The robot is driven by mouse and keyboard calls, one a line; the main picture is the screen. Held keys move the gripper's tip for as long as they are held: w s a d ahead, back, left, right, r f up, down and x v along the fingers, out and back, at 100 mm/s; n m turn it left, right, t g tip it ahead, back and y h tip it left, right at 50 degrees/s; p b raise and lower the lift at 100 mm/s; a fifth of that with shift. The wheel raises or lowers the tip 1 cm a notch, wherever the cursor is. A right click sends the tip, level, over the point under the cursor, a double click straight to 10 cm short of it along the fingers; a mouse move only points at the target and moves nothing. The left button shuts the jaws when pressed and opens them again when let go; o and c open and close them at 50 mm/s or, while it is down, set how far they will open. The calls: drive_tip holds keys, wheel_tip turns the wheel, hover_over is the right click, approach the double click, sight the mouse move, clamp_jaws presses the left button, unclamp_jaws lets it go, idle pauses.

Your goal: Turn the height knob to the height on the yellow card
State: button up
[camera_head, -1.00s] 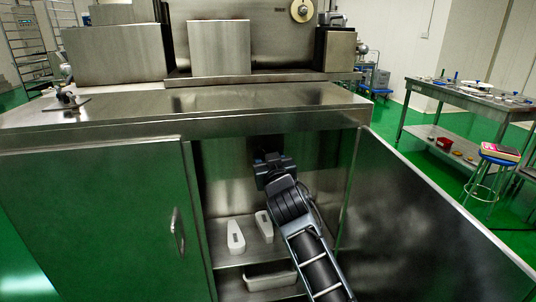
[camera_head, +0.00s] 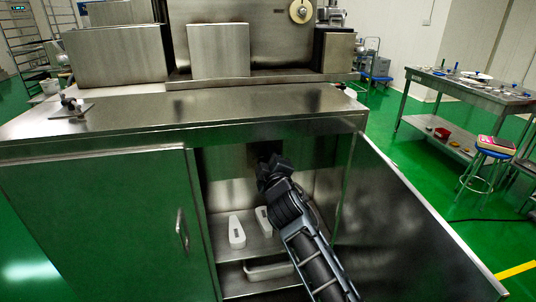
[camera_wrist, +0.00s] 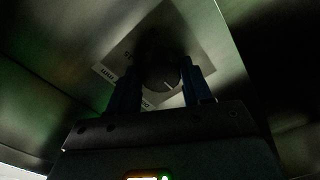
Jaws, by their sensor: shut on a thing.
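The height knob (camera_wrist: 158,78) is a dark round knob with a small pale mark, on a grey dial plate (camera_wrist: 190,42) inside the machine's open cabinet. Some print, with "mm", shows on the plate, but it is too dark to read a setting. My gripper (camera_wrist: 162,73) is shut on the knob, one dark finger on each side. In the head view my gripper (camera_head: 271,168) reaches into the upper part of the cabinet, tilted, and the knob is hidden behind it. I cannot make out the yellow card.
The open cabinet door (camera_head: 415,225) stands right of my arm; the closed door (camera_head: 95,225) is on the left. Two white parts (camera_head: 237,232) stand on the cabinet shelf below my gripper. A blue stool (camera_head: 492,155) and a steel table (camera_head: 470,88) are at right.

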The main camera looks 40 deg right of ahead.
drive_tip(key=n+p, duration=0.2)
drive_tip(key=n, duration=0.3)
drive_tip(key=shift+n+p, duration=0.3)
drive_tip(key=shift+p, duration=0.05)
idle(0.4)
drive_tip(key=o, duration=1)
drive_tip(key=shift+o, duration=0.2)
drive_tip(key=b+v, duration=0.1)
drive_tip(key=v, duration=0.6)
drive_tip(key=shift+s+a, duration=0.25)
drive_tip(key=shift+s, duration=0.05)
